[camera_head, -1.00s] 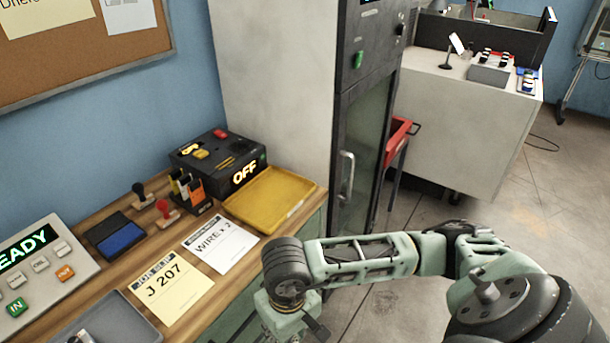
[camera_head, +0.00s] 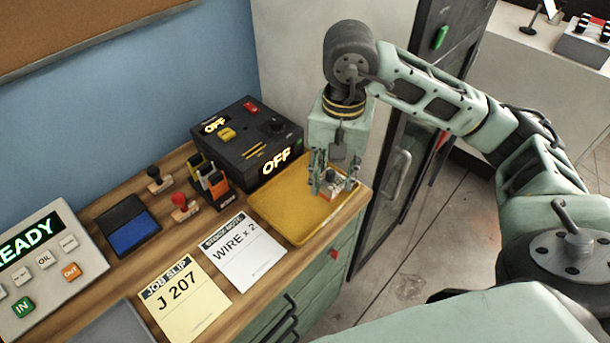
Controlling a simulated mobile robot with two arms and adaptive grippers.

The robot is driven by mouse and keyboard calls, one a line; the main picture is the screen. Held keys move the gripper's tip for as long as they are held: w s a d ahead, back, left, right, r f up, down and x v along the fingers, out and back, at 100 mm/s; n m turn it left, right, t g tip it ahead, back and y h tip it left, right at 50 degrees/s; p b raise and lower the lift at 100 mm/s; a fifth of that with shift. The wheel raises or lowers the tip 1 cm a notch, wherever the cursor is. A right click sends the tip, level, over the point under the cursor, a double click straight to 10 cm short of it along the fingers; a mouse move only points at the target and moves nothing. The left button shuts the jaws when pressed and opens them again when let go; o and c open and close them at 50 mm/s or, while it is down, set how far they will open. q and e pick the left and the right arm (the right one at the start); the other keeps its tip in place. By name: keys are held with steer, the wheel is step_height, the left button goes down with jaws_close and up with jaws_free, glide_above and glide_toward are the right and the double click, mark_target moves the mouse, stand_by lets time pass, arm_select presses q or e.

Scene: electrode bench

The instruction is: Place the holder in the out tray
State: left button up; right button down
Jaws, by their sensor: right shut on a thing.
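My right gripper (camera_head: 333,185) points down over the right part of the yellow tray (camera_head: 272,213), which I take for the out tray. It is shut on a small pale and reddish thing (camera_head: 329,196), likely the holder, low at the tray floor. The fingers hide much of it, and I cannot tell whether it touches the tray. The rest of the yellow tray looks empty. My left gripper is not in view.
A black box with lit OFF signs (camera_head: 247,140) stands behind the tray. A small rack (camera_head: 210,185), red stamp (camera_head: 184,207), blue ink pad (camera_head: 128,228) and paper slips (camera_head: 183,298) lie to the left. A grey tray (camera_head: 105,325) is at the bottom left.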

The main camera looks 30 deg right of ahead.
steer(key=w+f+p, duration=0.1)
steer(key=w+f, duration=0.1)
steer(key=w+a+f+p, duration=0.1)
steer(key=w+f, duration=0.2)
steer(key=w+f+p, duration=0.2)
steer(key=f, duration=0.1)
steer(key=shift+w+a, duration=0.25)
steer(key=shift+w, duration=0.05)
steer(key=shift+f, duration=0.4)
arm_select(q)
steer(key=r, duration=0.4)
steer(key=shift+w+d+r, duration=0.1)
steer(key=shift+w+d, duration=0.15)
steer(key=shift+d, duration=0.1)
arm_select(e)
steer(key=c, duration=1.2)
jaws_free()
